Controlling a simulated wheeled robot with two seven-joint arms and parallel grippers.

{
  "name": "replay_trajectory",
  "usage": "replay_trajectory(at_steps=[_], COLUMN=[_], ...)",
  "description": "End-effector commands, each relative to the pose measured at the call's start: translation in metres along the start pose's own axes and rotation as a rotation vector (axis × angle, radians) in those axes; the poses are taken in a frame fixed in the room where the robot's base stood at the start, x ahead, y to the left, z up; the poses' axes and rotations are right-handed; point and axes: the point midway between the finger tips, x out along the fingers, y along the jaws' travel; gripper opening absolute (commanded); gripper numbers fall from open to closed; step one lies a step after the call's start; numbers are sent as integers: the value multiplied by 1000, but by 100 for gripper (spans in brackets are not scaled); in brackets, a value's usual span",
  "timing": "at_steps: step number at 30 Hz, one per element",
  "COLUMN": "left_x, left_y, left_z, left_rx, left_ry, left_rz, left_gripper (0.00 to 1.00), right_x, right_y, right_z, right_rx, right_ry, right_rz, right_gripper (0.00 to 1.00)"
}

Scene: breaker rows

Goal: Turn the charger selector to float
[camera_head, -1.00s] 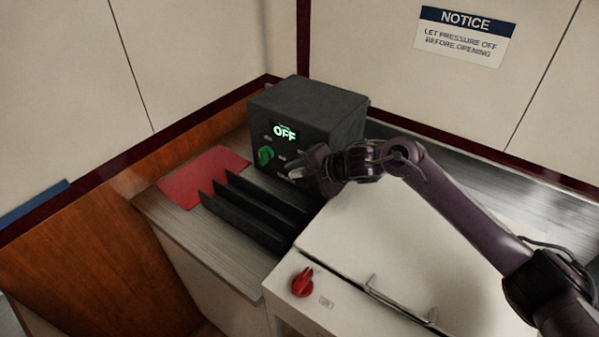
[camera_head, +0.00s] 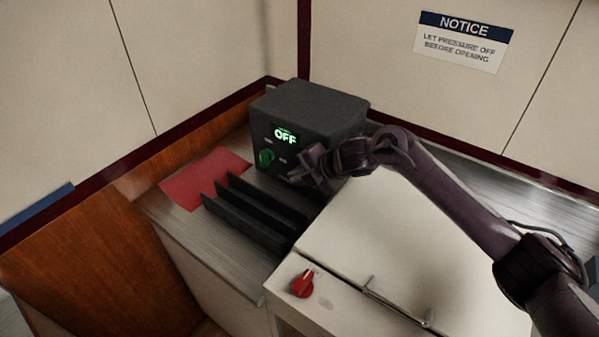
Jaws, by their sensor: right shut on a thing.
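The charger (camera_head: 318,107) is a dark grey box on the counter. Its lit green display (camera_head: 285,136) reads OFF. A green knob (camera_head: 267,157) on its front is in plain sight, with small labels beside it too small to read. My right gripper (camera_head: 293,175) is at the lower part of the charger's front, to the right of the green knob and apart from it in the picture. It is shut on a small part there, which its fingers hide. I cannot tell whether that part is the selector. My left gripper is not in view.
Black upright fins (camera_head: 255,212) stand in front of the charger, beside a red mat (camera_head: 203,178). A white cabinet (camera_head: 380,240) with a red knob (camera_head: 303,284) and a bar handle is at the front right, under my right arm. A notice hangs on the wall.

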Motion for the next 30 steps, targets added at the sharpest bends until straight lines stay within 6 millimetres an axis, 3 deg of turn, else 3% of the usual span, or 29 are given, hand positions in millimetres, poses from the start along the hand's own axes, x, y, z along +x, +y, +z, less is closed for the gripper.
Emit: replay_trajectory(at_steps=[4, 5, 9, 20, 30], left_x=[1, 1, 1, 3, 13], left_y=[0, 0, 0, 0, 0], left_z=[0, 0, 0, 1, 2], left_rx=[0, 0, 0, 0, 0], left_ry=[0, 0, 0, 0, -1], left_rz=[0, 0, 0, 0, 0], left_gripper=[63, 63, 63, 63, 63], right_x=[1, 1, 1, -4, -58], right_y=[-1, -1, 0, 0, -1], right_z=[0, 0, 0, 1, 1], right_rx=[0, 0, 0, 0, -2], right_ry=[0, 0, 0, -1, -3], right_rz=[2, 2, 3, 4, 5], right_gripper=[0, 17, 35, 36, 36])
